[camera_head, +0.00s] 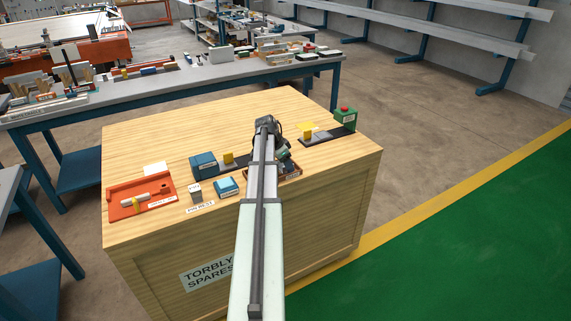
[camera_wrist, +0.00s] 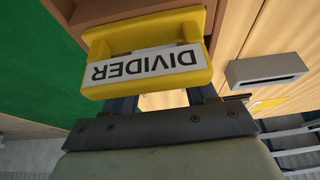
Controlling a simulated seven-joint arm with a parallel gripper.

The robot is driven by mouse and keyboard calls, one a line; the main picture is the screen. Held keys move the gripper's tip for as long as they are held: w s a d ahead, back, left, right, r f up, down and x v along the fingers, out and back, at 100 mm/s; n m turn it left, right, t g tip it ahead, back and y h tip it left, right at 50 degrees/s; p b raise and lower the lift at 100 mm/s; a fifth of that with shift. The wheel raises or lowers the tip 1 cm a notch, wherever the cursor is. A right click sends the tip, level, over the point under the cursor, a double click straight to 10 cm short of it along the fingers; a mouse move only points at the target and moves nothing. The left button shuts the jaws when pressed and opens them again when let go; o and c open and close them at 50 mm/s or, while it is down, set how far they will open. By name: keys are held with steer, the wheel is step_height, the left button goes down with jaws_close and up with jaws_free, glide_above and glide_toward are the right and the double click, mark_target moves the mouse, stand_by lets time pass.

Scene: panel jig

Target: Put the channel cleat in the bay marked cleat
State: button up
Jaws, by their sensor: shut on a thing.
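My gripper (camera_wrist: 163,98) is shut on a yellow piece (camera_wrist: 91,93) with a white label reading DIVIDER, upside down in the wrist view. It spans the fingertips and hides them. In the head view my gripper (camera_head: 281,147) is over the right-centre of the wooden bench, at a brown tray (camera_head: 290,177); my arm hides part of both. A grey block with a dark slot (camera_wrist: 267,68) is right of the held piece in the wrist view, apart from it. I cannot tell if it is the channel cleat. No marking reading cleat is legible.
An orange tray (camera_head: 112,206) is at the bench's left. Blue boxes (camera_head: 204,164) and (camera_head: 226,187) and a small grey block (camera_head: 195,190) stand left of my arm. A green box with a red button (camera_head: 345,118) stands at right. The bench's back is clear.

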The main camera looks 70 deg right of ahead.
steer(key=shift+f, duration=0.15)
steer(key=o, duration=0.8)
steer(key=v, duration=1.2)
